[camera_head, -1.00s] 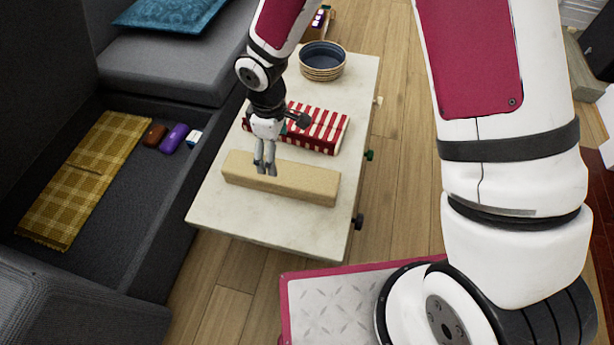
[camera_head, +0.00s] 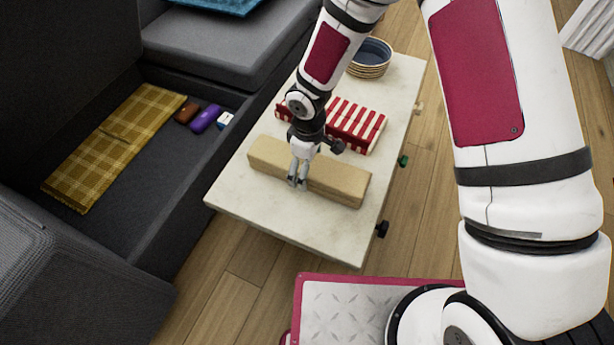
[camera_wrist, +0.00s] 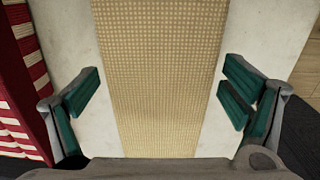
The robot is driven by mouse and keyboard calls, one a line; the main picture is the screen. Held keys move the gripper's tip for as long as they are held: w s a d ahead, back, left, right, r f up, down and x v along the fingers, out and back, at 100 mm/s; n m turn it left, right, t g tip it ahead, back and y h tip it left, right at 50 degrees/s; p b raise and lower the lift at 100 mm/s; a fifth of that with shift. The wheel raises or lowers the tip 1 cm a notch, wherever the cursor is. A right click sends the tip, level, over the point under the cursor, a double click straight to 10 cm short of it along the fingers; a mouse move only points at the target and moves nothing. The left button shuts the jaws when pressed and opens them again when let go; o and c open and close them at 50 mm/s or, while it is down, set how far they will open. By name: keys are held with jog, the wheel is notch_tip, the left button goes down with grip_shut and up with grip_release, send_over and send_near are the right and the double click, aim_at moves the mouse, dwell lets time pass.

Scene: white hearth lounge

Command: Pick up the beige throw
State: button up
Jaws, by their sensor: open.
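The beige throw (camera_head: 335,181) is a long folded block lying across the pale table in the head view. In the wrist view the throw (camera_wrist: 160,75) runs up the middle of the picture, with a fine woven pattern. My gripper (camera_head: 298,183) is over the throw's near side, left of its middle. In the wrist view my gripper (camera_wrist: 158,105) is open, with one green-padded finger on each side of the throw. Pale table shows between each finger and the throw. I cannot tell how high the fingertips are above the table.
A red-and-white striped folded cloth (camera_head: 355,125) lies just behind the throw on the table (camera_head: 260,205). A bowl (camera_head: 370,58) stands at the table's far end. A yellow plaid cloth (camera_head: 115,145) and several small items lie in the grey sofa's recess at left.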

notch_tip(320, 180, down, 2)
jog(key=shift+f+b, duration=0.25)
jog(key=shift+b, duration=0.05)
jog(key=shift+c, duration=0.6)
jog(key=c, duration=1.5)
jog(key=shift+r, duration=0.15)
